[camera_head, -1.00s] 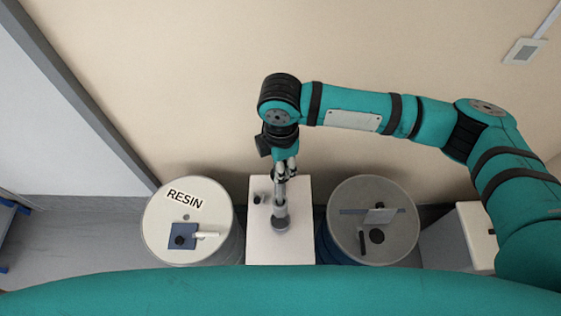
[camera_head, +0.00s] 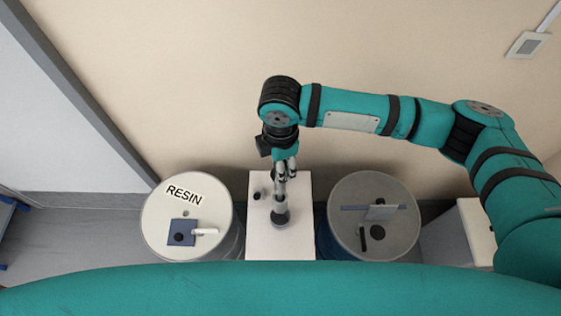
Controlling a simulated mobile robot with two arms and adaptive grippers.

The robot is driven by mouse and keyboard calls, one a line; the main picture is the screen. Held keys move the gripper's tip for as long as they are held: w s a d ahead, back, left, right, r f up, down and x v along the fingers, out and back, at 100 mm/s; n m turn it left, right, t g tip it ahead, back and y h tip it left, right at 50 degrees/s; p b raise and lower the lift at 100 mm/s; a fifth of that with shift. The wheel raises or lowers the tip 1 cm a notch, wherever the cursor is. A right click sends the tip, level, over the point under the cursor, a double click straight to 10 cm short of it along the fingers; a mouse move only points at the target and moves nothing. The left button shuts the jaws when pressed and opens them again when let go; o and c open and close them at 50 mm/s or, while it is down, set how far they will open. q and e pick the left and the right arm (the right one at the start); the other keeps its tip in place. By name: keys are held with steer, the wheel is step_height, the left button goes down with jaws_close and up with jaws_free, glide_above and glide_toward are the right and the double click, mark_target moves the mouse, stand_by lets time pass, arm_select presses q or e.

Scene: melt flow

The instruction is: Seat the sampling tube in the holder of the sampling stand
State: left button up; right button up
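My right arm comes in from the right, and its gripper (camera_head: 285,170) points down over the white stand top between the two drums. The gripper looks shut on the grey sampling tube (camera_head: 280,195), which hangs below it, roughly upright. The tube's lower end meets a round grey holder (camera_head: 281,217) on the sampling stand (camera_head: 265,240). From this angle I cannot tell how deep the tube sits in the holder. My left gripper is not in view; a teal part of my own body crosses the bottom of the picture.
A pale drum marked RESIN (camera_head: 165,225) stands left, with a blue pad, a black knob and a white piece on its lid. A grey-topped blue drum (camera_head: 400,235) stands right. A small dark fitting (camera_head: 258,196) is on the stand top. The wall is close behind.

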steer(key=shift+o, duration=1.3)
steer(key=shift+r, duration=0.1)
step_height(320, 180, up, 12)
